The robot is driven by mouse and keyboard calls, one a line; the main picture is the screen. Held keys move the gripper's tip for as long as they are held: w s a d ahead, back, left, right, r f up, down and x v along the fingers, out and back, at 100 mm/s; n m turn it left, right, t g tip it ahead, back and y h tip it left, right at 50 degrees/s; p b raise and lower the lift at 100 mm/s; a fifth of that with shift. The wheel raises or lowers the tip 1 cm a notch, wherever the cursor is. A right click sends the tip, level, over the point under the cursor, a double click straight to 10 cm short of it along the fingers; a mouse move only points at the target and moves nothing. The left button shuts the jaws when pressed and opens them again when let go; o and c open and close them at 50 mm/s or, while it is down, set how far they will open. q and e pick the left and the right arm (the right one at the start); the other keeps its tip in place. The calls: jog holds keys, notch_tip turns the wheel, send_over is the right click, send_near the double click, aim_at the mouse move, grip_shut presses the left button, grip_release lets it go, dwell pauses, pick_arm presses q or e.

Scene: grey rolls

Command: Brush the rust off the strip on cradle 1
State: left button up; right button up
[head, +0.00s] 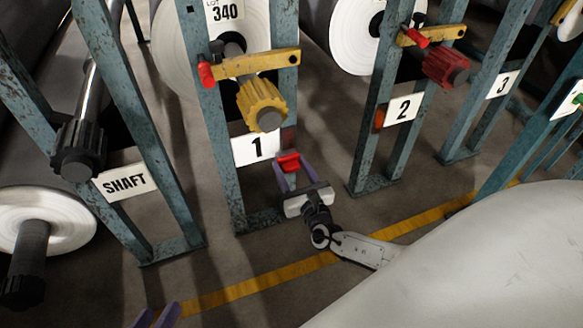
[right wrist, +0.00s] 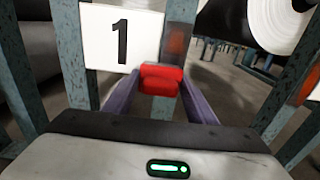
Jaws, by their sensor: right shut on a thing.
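Cradle 1 is a worn blue-green frame (head: 213,130) with a white "1" sign (head: 256,147). A rust-brown strip (head: 288,139) is on its right post, right of the sign; it also shows in the right wrist view (right wrist: 178,42). My right gripper (head: 291,170) is shut on a red block-like brush (head: 288,162), below the strip. In the right wrist view the brush (right wrist: 161,80) sits between the purple fingers, under the strip; I cannot tell whether it touches the post. Its bristles are hidden. My left gripper (head: 156,315) shows only its purple fingertips, apart and empty, at the bottom edge.
A yellow knob (head: 262,104) and yellow latch bar (head: 250,65) jut out above the sign. Cradle 2 (head: 369,140) stands to the right, with its own orange-brown strip (head: 379,118). The SHAFT frame (head: 165,185) is left. Floor by the yellow line (head: 270,278) is clear.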

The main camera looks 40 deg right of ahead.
jog(key=shift+w+d, duration=0.15)
jog(key=shift+w, duration=0.5)
